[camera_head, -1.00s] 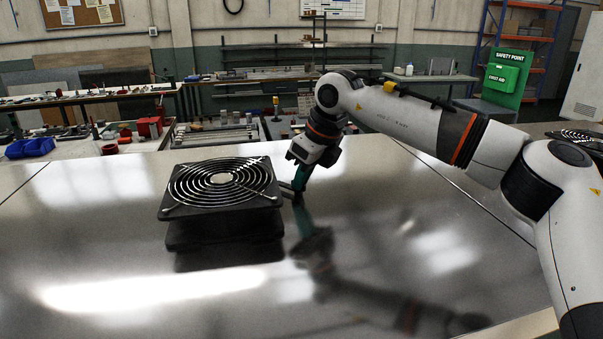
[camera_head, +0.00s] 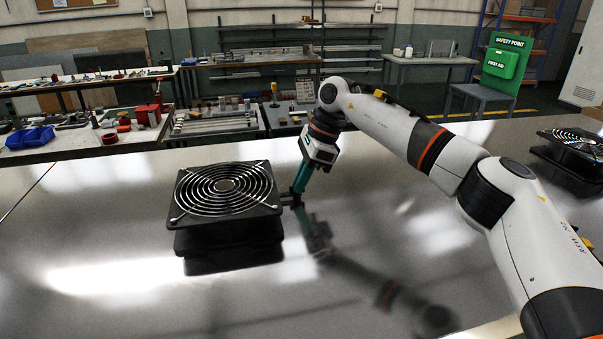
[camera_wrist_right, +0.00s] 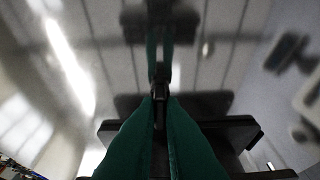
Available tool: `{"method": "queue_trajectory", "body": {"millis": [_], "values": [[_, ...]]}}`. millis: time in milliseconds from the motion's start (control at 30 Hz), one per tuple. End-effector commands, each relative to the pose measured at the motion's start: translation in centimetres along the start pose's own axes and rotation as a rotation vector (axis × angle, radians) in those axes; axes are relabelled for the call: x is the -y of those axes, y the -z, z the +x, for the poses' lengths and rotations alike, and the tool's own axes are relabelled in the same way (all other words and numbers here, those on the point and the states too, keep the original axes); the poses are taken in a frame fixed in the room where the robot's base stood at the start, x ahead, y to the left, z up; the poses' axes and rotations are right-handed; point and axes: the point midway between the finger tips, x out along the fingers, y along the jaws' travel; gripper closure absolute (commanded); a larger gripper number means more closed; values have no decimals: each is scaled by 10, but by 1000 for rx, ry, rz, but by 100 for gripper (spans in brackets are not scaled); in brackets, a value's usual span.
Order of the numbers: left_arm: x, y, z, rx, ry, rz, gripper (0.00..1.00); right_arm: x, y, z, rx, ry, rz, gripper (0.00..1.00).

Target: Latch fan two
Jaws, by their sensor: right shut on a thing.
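A black square fan (camera_head: 225,190) with a chrome wire guard stands on the shiny metal top, left of centre in the head view. My right gripper (camera_head: 296,196) has teal fingers and is low at the fan's right side. In the right wrist view its fingers (camera_wrist_right: 160,98) are shut on a small dark lever (camera_wrist_right: 161,84). In the head view a short dark piece joins the fan's side to the fingertips. Its exact shape is hidden by the fingers. My left gripper is in neither view.
Another black fan (camera_head: 572,152) stands at the far right, partly cut off by the frame. Behind are benches with tools, a blue bin (camera_head: 30,137) and a green first-aid board (camera_head: 503,64).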

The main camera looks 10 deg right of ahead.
Motion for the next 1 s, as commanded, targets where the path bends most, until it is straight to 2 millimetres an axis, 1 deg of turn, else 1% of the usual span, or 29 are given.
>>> {"method": "queue_trajectory", "body": {"millis": [33,200,667,700,767,800,1000], "values": [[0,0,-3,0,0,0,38,-1,1,-3,-2,1,-13,100],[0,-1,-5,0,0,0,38,-1,1,-3,-2,14,-46,100],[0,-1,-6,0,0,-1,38,-1,1,-2,-1,17,-57,100],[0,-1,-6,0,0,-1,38,-1,1,-2,-2,17,-57,87],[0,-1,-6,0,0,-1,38,-1,1,-2,-1,17,-57,77],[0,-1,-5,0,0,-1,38,-1,1,-2,-1,18,-57,71],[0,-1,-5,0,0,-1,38,-1,0,-1,0,20,-55,70]]}}
